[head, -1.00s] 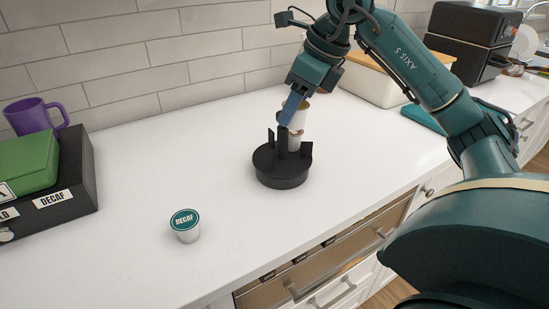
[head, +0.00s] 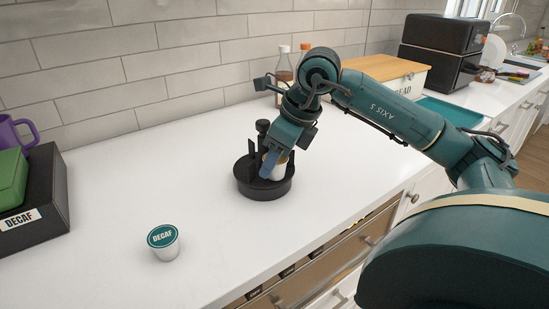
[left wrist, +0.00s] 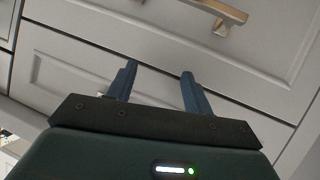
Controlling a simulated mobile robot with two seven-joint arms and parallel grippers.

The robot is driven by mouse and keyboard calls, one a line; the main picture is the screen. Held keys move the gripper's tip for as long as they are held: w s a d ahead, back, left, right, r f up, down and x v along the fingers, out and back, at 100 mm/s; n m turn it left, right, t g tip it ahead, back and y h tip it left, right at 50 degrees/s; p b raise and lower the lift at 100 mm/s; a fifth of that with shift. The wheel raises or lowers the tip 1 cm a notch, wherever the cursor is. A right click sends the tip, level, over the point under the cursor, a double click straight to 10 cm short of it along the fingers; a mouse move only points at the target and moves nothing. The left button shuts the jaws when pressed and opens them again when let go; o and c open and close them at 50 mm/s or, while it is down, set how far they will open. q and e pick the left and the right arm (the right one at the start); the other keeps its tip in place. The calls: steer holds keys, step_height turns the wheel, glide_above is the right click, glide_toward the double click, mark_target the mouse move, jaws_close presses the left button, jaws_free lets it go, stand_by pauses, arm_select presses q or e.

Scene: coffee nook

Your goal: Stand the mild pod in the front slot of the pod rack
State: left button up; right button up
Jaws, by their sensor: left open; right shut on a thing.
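The black round pod rack (head: 264,190) stands on the white counter, with upright dividers and a knobbed centre post. My right gripper (head: 270,165) reaches down into the rack from behind and the right. It is shut on a white pod with a gold-toned rim (head: 279,171), low at the rack's right front side. The fingers and rack partly cover this pod; its label cannot be read, and I cannot tell whether it touches the rack floor. My left gripper (left wrist: 158,82) is open and empty in the left wrist view, in front of pale cabinet drawers.
A decaf pod (head: 163,243) stands alone on the counter, left of and nearer than the rack. A black box labelled decaf (head: 45,205) is at the left edge. Bottles (head: 285,66) and a bread box (head: 385,85) stand behind my right arm. The counter between is clear.

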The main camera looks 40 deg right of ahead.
steer(key=shift+f, duration=0.2)
steer(key=o, duration=1)
steer(key=shift+c, duration=0.2)
steer(key=shift+r, duration=0.1)
steer(key=shift+d+r, duration=0.1)
steer(key=shift+r, duration=0.45)
steer(key=p+v, duration=0.2)
steer(key=v, duration=0.9)
steer(key=shift+s, duration=0.1)
